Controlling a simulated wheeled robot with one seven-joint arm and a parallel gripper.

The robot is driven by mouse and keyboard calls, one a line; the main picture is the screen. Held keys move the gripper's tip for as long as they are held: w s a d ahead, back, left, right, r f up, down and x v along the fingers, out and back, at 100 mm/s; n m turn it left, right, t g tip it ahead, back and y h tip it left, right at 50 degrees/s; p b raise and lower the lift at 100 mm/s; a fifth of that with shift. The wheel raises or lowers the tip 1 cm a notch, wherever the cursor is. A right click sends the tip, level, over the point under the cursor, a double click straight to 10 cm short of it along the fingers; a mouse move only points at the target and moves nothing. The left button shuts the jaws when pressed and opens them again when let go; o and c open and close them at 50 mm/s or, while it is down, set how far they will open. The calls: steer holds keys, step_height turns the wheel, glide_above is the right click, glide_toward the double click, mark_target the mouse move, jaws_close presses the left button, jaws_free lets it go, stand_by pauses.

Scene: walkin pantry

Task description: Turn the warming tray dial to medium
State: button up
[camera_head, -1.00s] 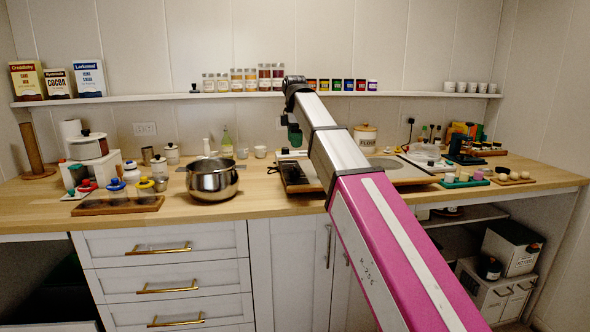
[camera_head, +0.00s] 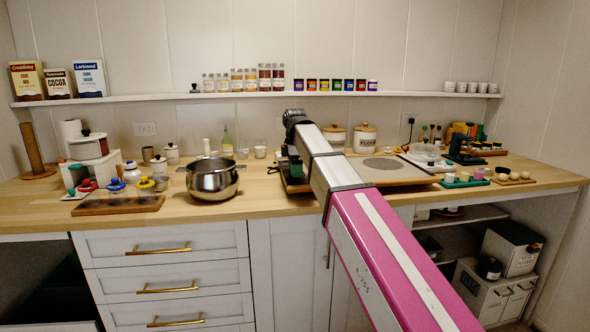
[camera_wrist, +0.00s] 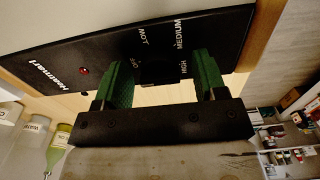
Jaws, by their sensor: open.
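The warming tray (camera_head: 410,172) lies on the counter right of centre, partly hidden by my arm. In the wrist view its black control panel (camera_wrist: 110,52) carries the words OFF, LOW, MEDIUM and HIGH. The dark dial (camera_wrist: 162,70) sits among these labels; its pointer cannot be made out. My gripper (camera_wrist: 163,82) is open, with one green finger on each side of the dial. Whether the fingers touch the dial cannot be told. In the head view my arm hides most of the gripper.
A steel pot (camera_head: 212,181) stands left of the tray. Two lidded canisters (camera_head: 364,138) stand behind it, and a green board with small items (camera_head: 463,181) lies to its right. A wall shelf (camera_head: 420,94) with jars runs above. Bare counter lies between pot and tray.

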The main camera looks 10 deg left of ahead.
steer(key=c, duration=0.9)
